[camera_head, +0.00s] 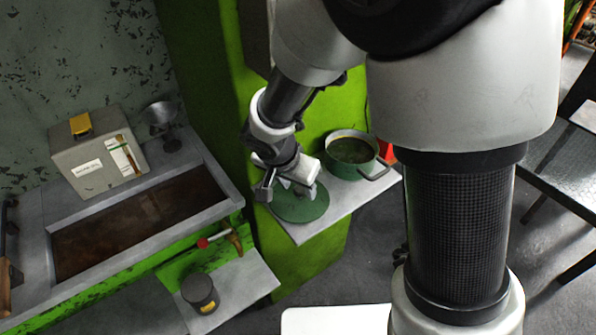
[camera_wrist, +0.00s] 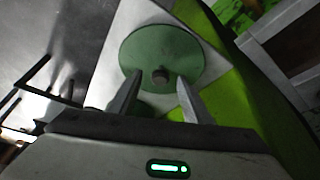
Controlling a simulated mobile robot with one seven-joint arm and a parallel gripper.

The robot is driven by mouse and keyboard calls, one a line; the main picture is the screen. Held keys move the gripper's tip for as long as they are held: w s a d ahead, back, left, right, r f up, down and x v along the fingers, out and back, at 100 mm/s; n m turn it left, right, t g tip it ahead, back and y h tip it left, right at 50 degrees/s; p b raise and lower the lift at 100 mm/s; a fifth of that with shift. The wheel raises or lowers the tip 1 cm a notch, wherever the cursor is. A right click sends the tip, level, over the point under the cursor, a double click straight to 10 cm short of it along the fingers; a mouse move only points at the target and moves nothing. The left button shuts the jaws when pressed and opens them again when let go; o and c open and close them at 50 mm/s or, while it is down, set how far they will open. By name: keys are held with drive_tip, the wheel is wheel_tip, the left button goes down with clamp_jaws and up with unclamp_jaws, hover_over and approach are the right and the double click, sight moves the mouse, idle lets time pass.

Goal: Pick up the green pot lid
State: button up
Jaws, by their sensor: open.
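The green pot lid (camera_head: 301,208) lies flat on a small grey shelf (camera_head: 318,225) on the side of the green press. In the wrist view the lid (camera_wrist: 165,48) is a round green disc with a dark knob (camera_wrist: 160,76) near its lower edge. My gripper (camera_head: 284,192) is over the lid in the head view and hides part of it. In the wrist view my gripper (camera_wrist: 160,84) is open, with one finger on each side of the knob. I cannot tell whether the fingers touch it.
A green pot (camera_head: 350,155) with a dark handle stands beside the lid on the same shelf. The green press body (camera_head: 215,70) rises behind it. To the left are a grey control box (camera_head: 97,152), a brown-floored trough (camera_head: 140,222) and a dark canister (camera_head: 200,292) on a lower shelf.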

drive_tip(key=shift+w+f, duration=0.1)
drive_tip(key=shift+f, duration=0.1)
clamp_jaws()
drive_tip(key=shift+r, duration=0.1)
